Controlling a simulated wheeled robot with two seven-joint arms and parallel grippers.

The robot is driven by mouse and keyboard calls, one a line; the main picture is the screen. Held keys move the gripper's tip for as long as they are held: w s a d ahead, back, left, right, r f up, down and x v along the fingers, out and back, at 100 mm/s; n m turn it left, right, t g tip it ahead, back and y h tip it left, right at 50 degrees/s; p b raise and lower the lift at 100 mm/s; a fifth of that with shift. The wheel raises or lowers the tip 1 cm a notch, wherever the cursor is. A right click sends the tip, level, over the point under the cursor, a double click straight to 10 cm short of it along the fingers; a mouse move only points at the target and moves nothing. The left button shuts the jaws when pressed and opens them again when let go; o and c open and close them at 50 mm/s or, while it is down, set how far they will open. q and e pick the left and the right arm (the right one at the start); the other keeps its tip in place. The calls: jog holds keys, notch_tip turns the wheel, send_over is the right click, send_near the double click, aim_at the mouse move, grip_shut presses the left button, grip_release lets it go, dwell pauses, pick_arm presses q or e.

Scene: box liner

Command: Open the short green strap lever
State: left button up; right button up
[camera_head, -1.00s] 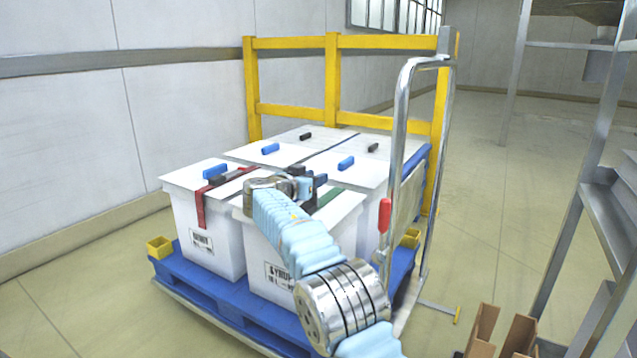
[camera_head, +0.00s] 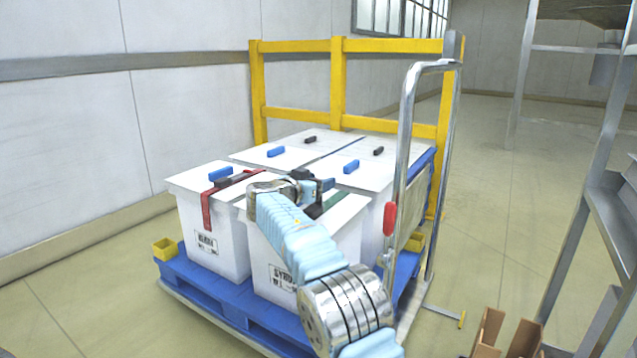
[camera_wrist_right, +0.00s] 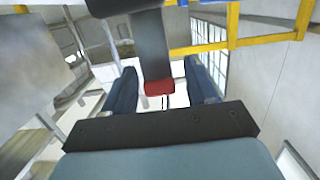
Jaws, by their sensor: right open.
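The green strap (camera_head: 330,203) lies across the lid of the front right white box (camera_head: 345,213). Its lever cannot be made out behind my right gripper. My right gripper (camera_head: 314,187) is open, low over that lid at the green strap. In the right wrist view its two blue fingers (camera_wrist_right: 163,85) stand apart. A dark bar (camera_wrist_right: 143,45) and a small red piece (camera_wrist_right: 159,87) show between them; I cannot tell which part these are. A red strap (camera_head: 206,205) with a dark buckle lies on the front left box (camera_head: 212,246). My left gripper is out of view.
The boxes stand on a blue pallet (camera_head: 235,309) with a yellow rail (camera_head: 338,80) behind. A steel push handle (camera_head: 405,130) with a red grip (camera_head: 390,218) rises close right of my arm. Blue handles (camera_head: 276,152) stick up from the lids. Shelving (camera_head: 585,190) stands at right.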

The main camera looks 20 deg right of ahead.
jog(key=b+v, duration=0.1)
jog(key=v, duration=1.2)
jog(key=shift+s+a, duration=0.15)
